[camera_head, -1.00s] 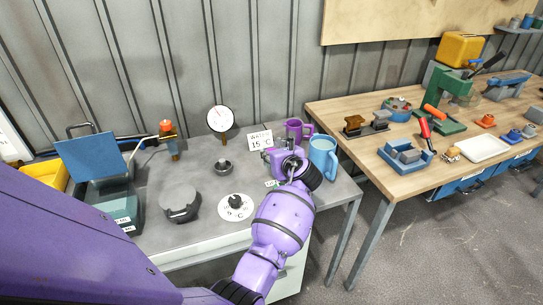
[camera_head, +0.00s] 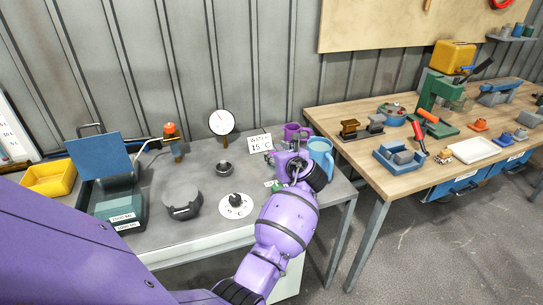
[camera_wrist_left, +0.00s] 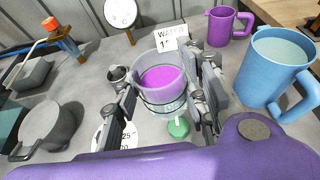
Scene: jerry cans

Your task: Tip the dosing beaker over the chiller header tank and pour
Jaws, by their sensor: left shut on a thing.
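My left gripper (camera_head: 292,165) is at the right end of the grey bench. In the left wrist view its dark fingers (camera_wrist_left: 168,100) are shut on a clear beaker (camera_wrist_left: 164,106) from both sides. The beaker holds purple liquid (camera_wrist_left: 162,80) and looks about upright; whether it touches the bench is unclear. A small round metal cup or neck (camera_head: 224,168) stands to its left; it also shows in the left wrist view (camera_wrist_left: 117,74). I cannot tell for sure which part is the header tank. My right gripper is not in view.
A purple mug (camera_head: 294,131) and a larger blue jug (camera_head: 321,153) stand close behind and right of the beaker. A "WATER 15 C" sign (camera_head: 259,143), a gauge (camera_head: 221,122), a dial (camera_head: 236,204) and a dark grey round pot (camera_head: 182,202) are to the left.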

